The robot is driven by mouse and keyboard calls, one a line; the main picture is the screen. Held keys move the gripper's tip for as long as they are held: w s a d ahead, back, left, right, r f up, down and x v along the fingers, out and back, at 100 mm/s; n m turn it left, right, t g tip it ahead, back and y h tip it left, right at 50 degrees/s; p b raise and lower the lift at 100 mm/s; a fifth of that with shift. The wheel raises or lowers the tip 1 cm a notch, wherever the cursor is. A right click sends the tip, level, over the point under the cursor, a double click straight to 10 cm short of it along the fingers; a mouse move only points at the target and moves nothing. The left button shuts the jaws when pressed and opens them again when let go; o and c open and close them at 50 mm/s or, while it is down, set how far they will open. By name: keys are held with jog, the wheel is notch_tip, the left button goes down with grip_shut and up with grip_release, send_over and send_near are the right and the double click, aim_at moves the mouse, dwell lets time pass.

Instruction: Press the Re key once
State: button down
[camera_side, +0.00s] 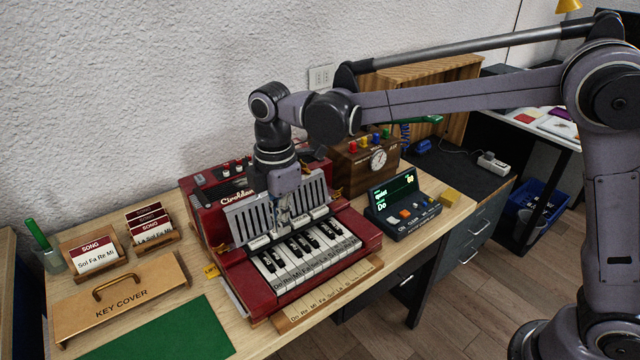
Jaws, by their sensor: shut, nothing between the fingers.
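The red keyboard instrument (238,290) lies on the wooden table, its white keys labelled with note names and its black keys behind. The Re key (283,277) is a white key near the left end, second after Do (270,284). My gripper (281,223) points down over the rear left part of the keyboard, in front of the slatted grey panel. Its fingers are shut and empty. I cannot tell whether the fingertips touch anything. The Re key's front is visible, and no key looks clearly pressed.
A wooden key cover (150,295) and song card holders (92,256) stand left. A dark console (402,208) with a lit screen and a wooden box with a dial (377,159) stand right. A green mat (165,335) lies at front left. A label strip (325,300) lies in front.

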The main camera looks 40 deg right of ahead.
aim_at(287, 279)
dwell(0.3)
notch_tip(287, 279, down, 14)
jog(key=shift+r, duration=0.2)
jog(key=shift+f, duration=0.25)
jog(key=shift+f, duration=0.1)
dwell(0.4)
jog(key=shift+f, duration=0.25)
jog(key=shift+r, duration=0.8)
